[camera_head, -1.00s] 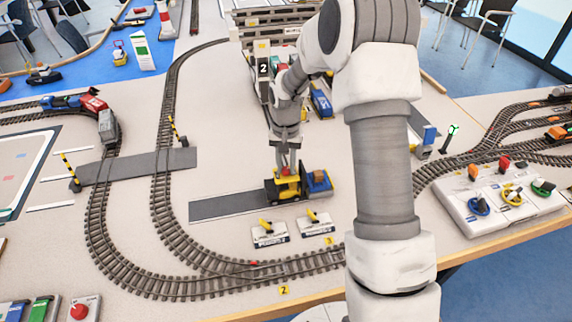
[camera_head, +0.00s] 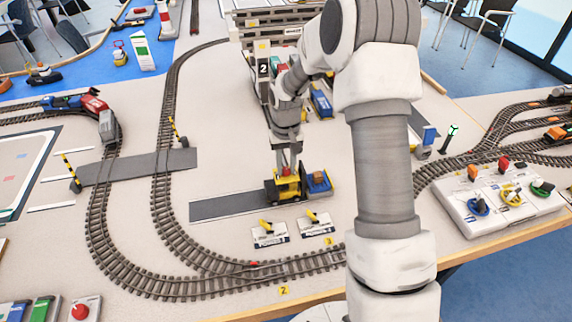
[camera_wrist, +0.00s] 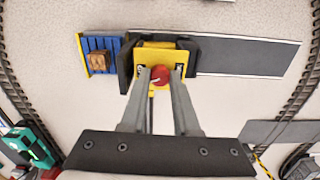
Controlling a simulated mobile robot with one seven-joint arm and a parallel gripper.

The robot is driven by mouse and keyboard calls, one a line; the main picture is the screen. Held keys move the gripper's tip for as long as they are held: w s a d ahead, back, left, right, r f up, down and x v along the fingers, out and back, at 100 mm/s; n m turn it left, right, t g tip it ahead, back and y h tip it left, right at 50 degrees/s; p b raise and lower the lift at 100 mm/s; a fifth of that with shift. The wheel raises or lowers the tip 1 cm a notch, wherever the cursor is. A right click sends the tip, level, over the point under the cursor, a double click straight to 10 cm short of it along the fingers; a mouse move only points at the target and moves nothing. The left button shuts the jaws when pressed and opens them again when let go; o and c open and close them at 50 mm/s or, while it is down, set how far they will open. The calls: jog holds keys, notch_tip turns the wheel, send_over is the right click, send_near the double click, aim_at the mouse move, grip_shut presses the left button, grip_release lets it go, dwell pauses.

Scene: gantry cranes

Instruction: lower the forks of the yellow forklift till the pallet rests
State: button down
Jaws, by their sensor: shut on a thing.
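The yellow forklift (camera_head: 285,191) stands at the right end of a dark grey strip, and it also shows from above in the wrist view (camera_wrist: 149,55). My gripper (camera_wrist: 160,77) is shut on the red knob (camera_wrist: 160,74) on top of the forklift. The blue pallet (camera_head: 319,188), with a small brown crate (camera_wrist: 99,61) on it, sits at the forklift's front; it also shows in the wrist view (camera_wrist: 89,44). The forks are hidden under the pallet. I cannot tell whether a gap is left below the pallet.
Two small signs with yellow levers (camera_head: 268,231) stand in front of the forklift. Curved train track (camera_head: 120,262) runs around to the left and front. A white control box (camera_head: 500,205) with coloured knobs is on the right. A grey shelf structure (camera_head: 275,20) stands behind.

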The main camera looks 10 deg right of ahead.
aim_at(286, 169)
jog(key=n+p, duration=0.1)
jog(key=n, duration=0.4)
jog(key=shift+n, duration=0.4)
dwell(0.4)
jog(key=c, duration=0.6)
grip_release()
jog(key=shift+c, duration=0.2)
notch_tip(286, 169, up, 18)
jog(key=p, duration=0.1)
jog(key=shift+f, duration=0.25)
